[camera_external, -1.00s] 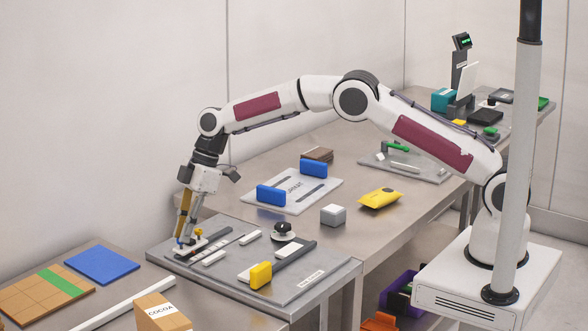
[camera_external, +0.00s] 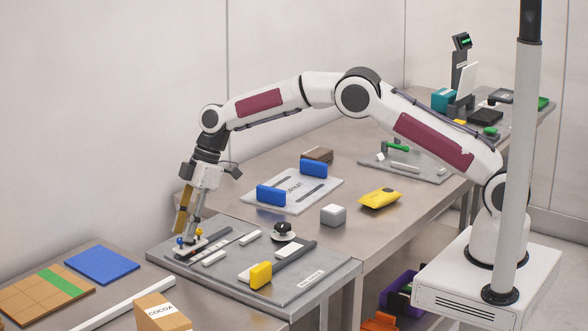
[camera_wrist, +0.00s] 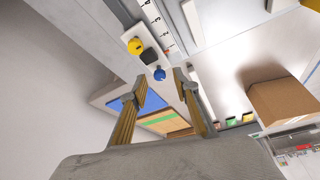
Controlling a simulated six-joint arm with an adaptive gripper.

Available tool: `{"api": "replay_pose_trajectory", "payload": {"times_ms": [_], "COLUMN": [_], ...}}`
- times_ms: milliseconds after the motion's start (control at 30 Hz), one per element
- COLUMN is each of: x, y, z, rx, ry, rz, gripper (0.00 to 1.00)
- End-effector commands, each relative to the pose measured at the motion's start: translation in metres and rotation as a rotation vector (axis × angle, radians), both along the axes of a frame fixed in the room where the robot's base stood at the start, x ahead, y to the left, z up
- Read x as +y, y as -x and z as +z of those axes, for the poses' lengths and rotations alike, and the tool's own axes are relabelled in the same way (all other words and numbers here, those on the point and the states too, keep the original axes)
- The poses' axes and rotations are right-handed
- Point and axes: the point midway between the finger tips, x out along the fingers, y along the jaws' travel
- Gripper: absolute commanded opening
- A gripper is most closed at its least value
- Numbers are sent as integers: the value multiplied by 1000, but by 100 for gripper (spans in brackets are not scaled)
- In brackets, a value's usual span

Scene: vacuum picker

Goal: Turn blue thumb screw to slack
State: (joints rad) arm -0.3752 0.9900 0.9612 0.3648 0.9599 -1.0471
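The blue thumb screw (camera_external: 180,240) is a small round knob at the left end of a white carriage (camera_external: 187,247) on the grey fixture plate. It also shows in the wrist view (camera_wrist: 159,74). A yellow thumb screw (camera_wrist: 135,46) sits on the same carriage, with a black block (camera_wrist: 149,57) between them. My gripper (camera_external: 188,224) is just above the carriage, pointing down. In the wrist view my gripper (camera_wrist: 160,82) is open, with its fingertips apart on either side of the blue screw and nothing held. The screw's tightness cannot be seen.
The fixture plate (camera_external: 330,275) also carries a yellow block (camera_external: 260,275), a black round knob (camera_external: 284,231) and white bars. Blue handles (camera_external: 271,195) stand behind.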

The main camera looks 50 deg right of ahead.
Motion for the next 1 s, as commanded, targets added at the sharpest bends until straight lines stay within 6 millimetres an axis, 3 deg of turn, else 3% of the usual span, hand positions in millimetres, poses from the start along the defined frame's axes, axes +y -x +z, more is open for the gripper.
{"api": "replay_pose_trajectory", "payload": {"times_ms": [1000], "x": [-94], "y": [30], "z": [3], "rx": [3], "ry": [1], "rz": [-1], "gripper": [30]}}
